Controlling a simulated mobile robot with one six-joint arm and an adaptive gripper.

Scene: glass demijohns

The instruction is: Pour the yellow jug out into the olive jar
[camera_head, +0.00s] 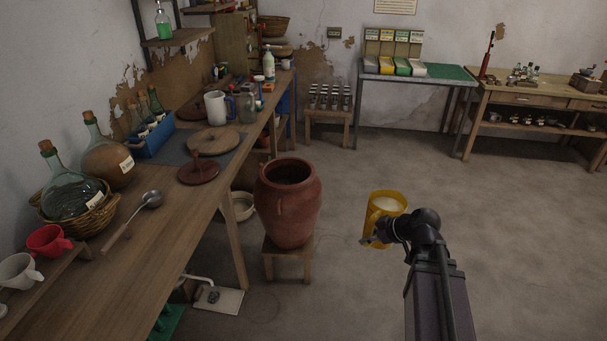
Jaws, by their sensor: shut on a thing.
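The yellow jug (384,205) is upright at the centre right, held in the air over the floor. A pale content shows through its open top. My gripper (372,239) is at the jug's lower near side and shut on it; the fingers are partly hidden by the wrist. The olive jar is most likely the large reddish-brown clay jar (288,205), wide-mouthed and open, standing upright on a small wooden stool (288,256) to the left of the jug. The jug is apart from the jar, with a clear gap between them. The jar's inside is dark.
A long wooden bench (160,225) runs along the left with glass demijohns (72,190), a ladle (150,199), a red mug (48,240) and round lids (199,172). A white bowl (241,206) is behind the jar. The floor to the right is clear.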

